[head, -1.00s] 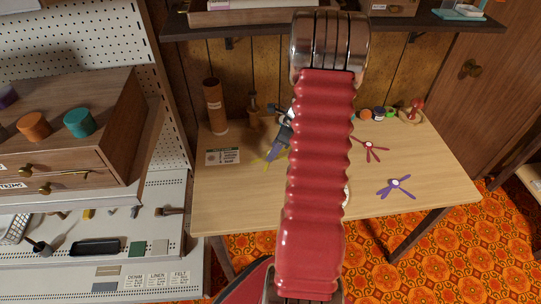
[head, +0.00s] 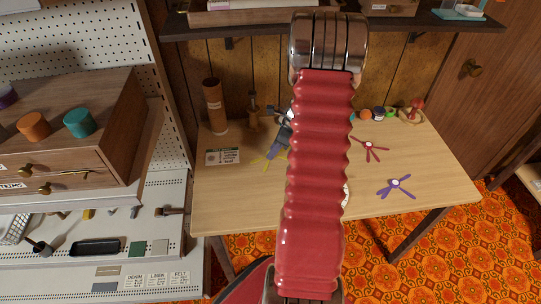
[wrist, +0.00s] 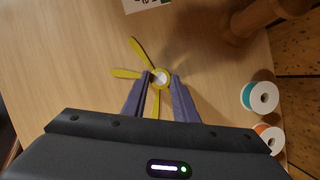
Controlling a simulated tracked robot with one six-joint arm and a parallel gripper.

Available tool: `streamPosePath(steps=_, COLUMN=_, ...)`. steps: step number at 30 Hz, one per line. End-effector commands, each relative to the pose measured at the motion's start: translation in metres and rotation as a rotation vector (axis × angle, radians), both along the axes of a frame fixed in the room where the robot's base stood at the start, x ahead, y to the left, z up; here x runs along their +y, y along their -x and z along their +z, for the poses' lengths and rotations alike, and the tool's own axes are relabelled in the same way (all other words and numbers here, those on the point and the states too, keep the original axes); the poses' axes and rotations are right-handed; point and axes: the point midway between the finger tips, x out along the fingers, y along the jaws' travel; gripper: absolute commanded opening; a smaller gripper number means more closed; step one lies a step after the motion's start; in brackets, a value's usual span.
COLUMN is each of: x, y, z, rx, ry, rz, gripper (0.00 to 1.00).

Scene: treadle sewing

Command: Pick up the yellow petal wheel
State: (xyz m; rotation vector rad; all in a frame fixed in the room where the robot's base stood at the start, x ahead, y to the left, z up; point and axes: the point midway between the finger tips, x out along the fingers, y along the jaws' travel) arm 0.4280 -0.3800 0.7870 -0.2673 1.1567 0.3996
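The yellow petal wheel (wrist: 160,78) has thin petals and a white hub. It lies on the wooden table, and in the head view part of it shows (head: 259,160) at the table's left half. My gripper (wrist: 162,79) is open, its two purple-grey fingers on either side of the hub, with one petal running back between them. I cannot tell whether the fingertips touch the wheel. In the head view my gripper (head: 274,152) partly covers the wheel, and my red arm hides the middle of the table.
A red petal wheel (head: 369,148) and a purple petal wheel (head: 396,185) lie to the right. A brown cylinder (head: 215,105) and a printed card (head: 223,156) stand and lie at left. Teal (wrist: 260,96) and orange (wrist: 270,137) spools are to the right in the wrist view.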

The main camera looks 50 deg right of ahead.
Motion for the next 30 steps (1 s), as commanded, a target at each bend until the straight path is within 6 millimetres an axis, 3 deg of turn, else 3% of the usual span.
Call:
streamPosePath(steps=8, x=0.0, y=0.0, z=0.0, rx=0.0, ry=0.0, rz=0.0, gripper=0.05)
streamPosePath(steps=17, x=0.0, y=0.0, z=0.003, rx=0.0, ry=0.0, rz=0.0, gripper=0.04)
streamPosePath(steps=23, x=-0.001, y=-0.001, z=0.021, rx=-0.002, ry=0.002, rz=0.0, gripper=0.04)
streamPosePath(steps=30, x=-0.001, y=-0.001, z=0.062, rx=-0.003, ry=0.004, rz=0.0, gripper=0.04)
